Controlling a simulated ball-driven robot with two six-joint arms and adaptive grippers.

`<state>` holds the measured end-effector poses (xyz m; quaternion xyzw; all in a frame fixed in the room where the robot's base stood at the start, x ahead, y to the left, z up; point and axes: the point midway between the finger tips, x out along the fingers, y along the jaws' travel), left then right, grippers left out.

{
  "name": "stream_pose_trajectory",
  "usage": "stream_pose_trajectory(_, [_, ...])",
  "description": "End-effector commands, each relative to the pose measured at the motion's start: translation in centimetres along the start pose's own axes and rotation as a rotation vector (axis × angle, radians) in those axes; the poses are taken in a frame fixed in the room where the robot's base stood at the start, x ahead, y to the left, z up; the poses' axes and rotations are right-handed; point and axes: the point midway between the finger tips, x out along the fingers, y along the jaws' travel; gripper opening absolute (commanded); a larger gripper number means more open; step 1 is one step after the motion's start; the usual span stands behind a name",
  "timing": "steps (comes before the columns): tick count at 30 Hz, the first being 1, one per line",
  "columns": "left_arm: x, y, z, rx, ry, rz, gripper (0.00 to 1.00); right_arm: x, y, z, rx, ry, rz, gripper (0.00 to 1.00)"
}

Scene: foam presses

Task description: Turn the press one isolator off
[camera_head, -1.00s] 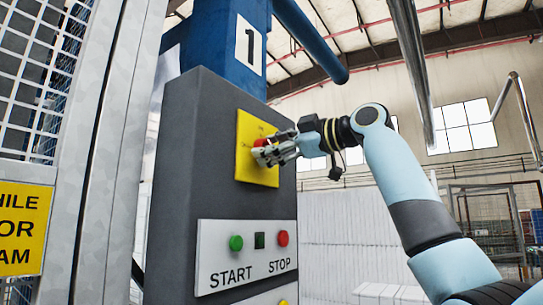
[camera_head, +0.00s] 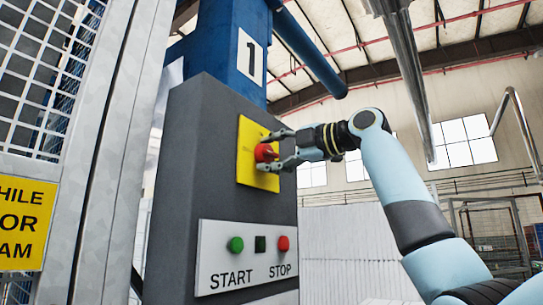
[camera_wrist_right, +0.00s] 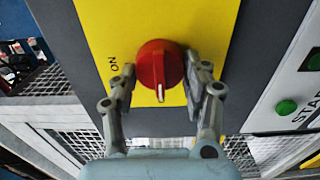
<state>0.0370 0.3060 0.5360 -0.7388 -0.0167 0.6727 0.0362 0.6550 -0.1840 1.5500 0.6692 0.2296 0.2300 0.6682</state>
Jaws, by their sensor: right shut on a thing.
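The press one isolator is a red round knob (camera_head: 263,153) on a yellow plate (camera_head: 246,176), on the dark grey panel under the number 1. My right gripper (camera_head: 273,151) is shut on the knob, one finger above and one below it in the head view. In the wrist view the red knob (camera_wrist_right: 153,64) sits between the fingers of my right gripper (camera_wrist_right: 161,80). Its white mark points to the bottom of that picture, while the ON label (camera_wrist_right: 114,63) is to the left. Any OFF label cannot be made out. My left gripper is not in view.
Below the isolator is a white plate (camera_head: 247,262) with a green START button (camera_head: 235,244) and a red STOP button (camera_head: 283,243). A mesh guard (camera_head: 45,75) stands at the left. A metal pole (camera_head: 408,85) is at the upper right.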

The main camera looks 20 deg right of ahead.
Motion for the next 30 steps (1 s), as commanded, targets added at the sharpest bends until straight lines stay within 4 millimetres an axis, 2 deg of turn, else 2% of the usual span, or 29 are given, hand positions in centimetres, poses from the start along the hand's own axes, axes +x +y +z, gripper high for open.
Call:
stream_pose_trajectory(15, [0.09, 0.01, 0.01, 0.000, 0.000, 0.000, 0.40, 0.04, -0.21, -0.01, -0.016, 0.002, -0.005, 0.16])
stream_pose_trajectory(16, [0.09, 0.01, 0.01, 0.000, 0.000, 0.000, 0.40, 0.04, -0.22, -0.01, -0.016, 0.002, -0.005, 0.52])
stream_pose_trajectory(20, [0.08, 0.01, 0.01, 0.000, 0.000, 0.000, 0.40, 0.03, -0.17, -0.01, -0.016, 0.001, -0.004, 0.69])
stream_pose_trajectory(21, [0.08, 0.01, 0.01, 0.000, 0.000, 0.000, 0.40, 0.03, -0.16, -0.01, -0.016, 0.001, -0.004, 0.72])
stream_pose_trajectory(30, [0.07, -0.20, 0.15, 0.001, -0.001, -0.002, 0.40, -0.25, -0.09, 0.06, -0.016, -0.001, -0.002, 0.72])
